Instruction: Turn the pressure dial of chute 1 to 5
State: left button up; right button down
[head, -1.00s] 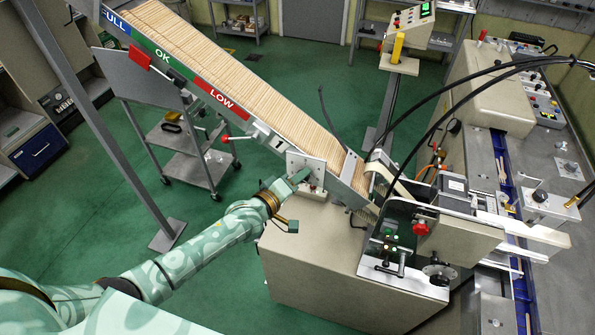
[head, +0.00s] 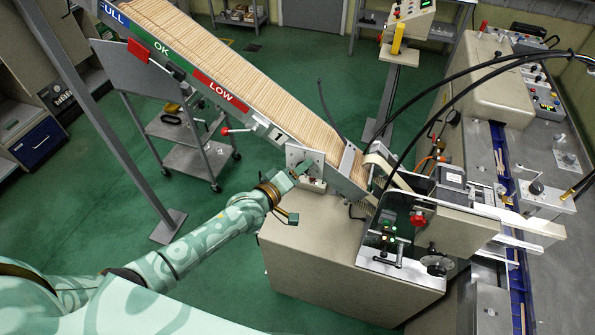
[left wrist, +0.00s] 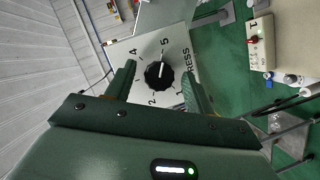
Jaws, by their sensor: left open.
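The pressure dial (left wrist: 158,75) is a round black knob on a white plate, with the numbers 1, 2, 4 and 5 and the letters PRESS readable around it. A white mark on the knob points up toward the 5. My left gripper (left wrist: 160,72) is open, with one finger on each side of the knob; contact cannot be told. In the head view, my left gripper (head: 284,193) is at the plate (head: 303,156) on the lower end of chute 1 (head: 240,95); the dial face is hard to make out there. My right gripper is not in view.
Chute 1 is full of wooden sticks and slopes down to the beige machine (head: 330,255). A small box with a red lever (left wrist: 262,40) is at the right of the wrist view. Black cables (head: 450,85) arch over the machine. A grey cart (head: 190,150) stands behind my arm.

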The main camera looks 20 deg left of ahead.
pick_arm(q)
jog(key=v, duration=1.6)
jog(key=shift+s, duration=0.2)
